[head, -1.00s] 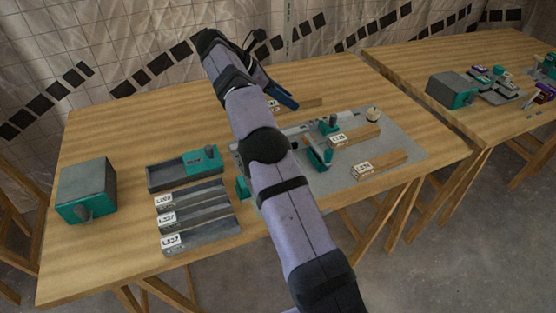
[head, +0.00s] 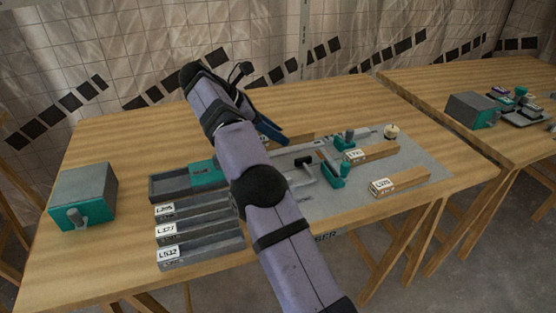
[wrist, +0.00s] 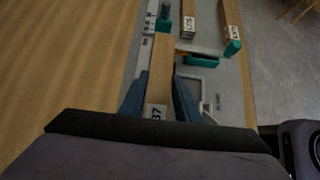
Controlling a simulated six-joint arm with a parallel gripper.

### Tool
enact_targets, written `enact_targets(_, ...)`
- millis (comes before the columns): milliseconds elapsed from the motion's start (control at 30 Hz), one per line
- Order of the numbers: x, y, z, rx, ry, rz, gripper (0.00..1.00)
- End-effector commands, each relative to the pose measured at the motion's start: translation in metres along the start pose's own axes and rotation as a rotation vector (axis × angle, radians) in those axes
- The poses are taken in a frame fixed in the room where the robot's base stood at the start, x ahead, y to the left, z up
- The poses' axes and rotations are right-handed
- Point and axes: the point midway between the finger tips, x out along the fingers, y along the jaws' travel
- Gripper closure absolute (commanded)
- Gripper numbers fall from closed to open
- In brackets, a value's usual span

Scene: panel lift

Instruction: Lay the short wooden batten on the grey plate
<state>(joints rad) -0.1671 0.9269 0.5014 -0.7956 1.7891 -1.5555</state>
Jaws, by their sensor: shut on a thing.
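My gripper (wrist: 158,98) is shut on a short wooden batten (wrist: 161,62), which bears a white label ending in "37" near my jaws. In the head view the batten (head: 300,138) shows partly behind my gripper (head: 267,130), by the rear edge of the grey plate (head: 428,163). The plate also shows in the wrist view (wrist: 208,77), where the batten overlaps its left part. I cannot tell the gap between batten and plate. Two labelled battens lie on the plate, a rear one (head: 376,153) and a front one (head: 405,182).
Teal clamps (head: 335,175) and a round pale knob (head: 391,131) stand on the plate. Labelled grey trays (head: 205,232), a grey-and-teal tray (head: 180,183) and a grey box (head: 83,195) stand at left. My arm hides the plate's left part. The table's rear left is clear.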

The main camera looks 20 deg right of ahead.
Motion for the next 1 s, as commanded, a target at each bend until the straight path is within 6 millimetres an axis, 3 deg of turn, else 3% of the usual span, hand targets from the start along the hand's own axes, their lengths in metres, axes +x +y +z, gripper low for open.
enact_targets(133, 0.015, 0.0, -0.015, 0.001, 0.0, 0.0, 0.95)
enact_targets(467, 0.019, 0.0, -0.019, 0.001, 0.0, 0.0, 0.95)
enact_targets(800, 0.044, 0.0, -0.043, 0.001, 0.0, 0.0, 0.95)
enact_targets(1000, 0.044, 0.0, -0.044, 0.001, 0.0, 0.002, 0.95)
